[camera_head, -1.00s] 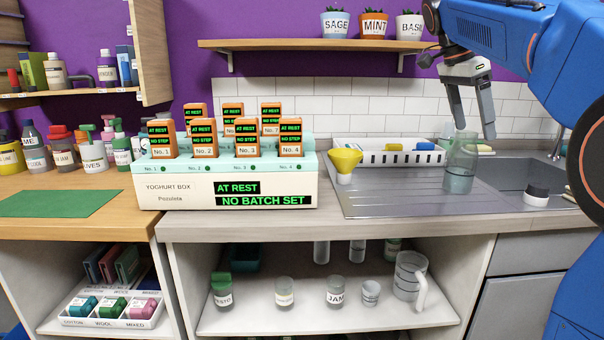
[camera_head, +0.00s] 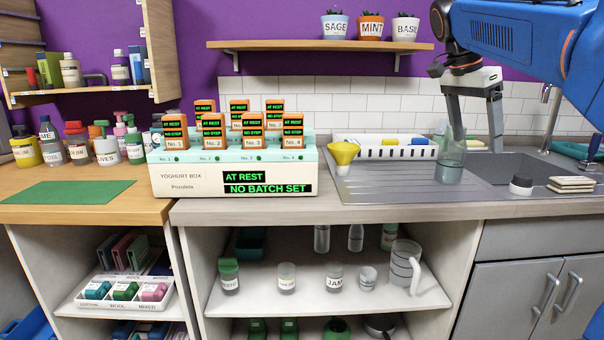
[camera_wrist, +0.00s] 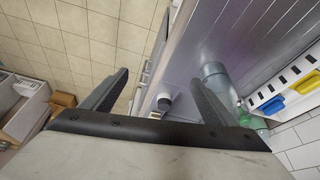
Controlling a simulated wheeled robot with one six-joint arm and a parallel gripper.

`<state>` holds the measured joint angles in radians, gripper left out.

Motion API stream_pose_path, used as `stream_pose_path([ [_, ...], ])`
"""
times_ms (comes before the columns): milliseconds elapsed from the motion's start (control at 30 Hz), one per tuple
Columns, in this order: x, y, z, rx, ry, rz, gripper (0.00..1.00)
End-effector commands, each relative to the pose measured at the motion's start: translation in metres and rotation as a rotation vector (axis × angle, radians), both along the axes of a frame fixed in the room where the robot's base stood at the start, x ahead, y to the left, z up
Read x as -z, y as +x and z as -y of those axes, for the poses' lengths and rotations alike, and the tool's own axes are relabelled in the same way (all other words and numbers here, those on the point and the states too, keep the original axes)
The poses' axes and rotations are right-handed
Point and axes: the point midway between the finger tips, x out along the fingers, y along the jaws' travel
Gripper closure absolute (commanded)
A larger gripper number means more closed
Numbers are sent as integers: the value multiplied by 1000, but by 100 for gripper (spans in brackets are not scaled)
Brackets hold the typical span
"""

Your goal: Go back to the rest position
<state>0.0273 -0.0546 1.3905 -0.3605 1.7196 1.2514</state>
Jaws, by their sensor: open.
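My gripper (camera_head: 476,122) is open and empty in the head view, raised above the metal sink drainer at the right. In that view one finger hangs in front of the clear greenish jar (camera_head: 450,162), which stands upright on the drainer. In the wrist view my gripper (camera_wrist: 155,95) shows its two fingers spread wide with nothing between them. The jar (camera_wrist: 217,78) is beside the right finger there, and I cannot judge the gap. A small white jar with a black lid (camera_head: 521,185) stands on the drainer.
The yoghurt box (camera_head: 235,183) with several orange-framed blocks stands at the counter's middle. A yellow funnel (camera_head: 343,155) and a white rack (camera_head: 385,148) are on the drainer (camera_head: 400,196). A shelf with plant pots (camera_head: 320,45) hangs above. A tap (camera_head: 549,110) stands at the right.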

Motion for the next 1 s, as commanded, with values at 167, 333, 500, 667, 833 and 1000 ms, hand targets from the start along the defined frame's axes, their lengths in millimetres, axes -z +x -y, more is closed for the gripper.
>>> stream_pose_path([
  [167,18,-23,-8,-122,15,-11,20],
  [333,48,-56,-21,-303,35,-21,20],
  [500,92,-98,-37,-525,51,-24,20],
  [667,139,-138,-52,-726,56,-20,20],
  [833,193,-180,-69,-929,50,-4,20],
  [1000,252,-222,-84,-1119,30,19,20],
])
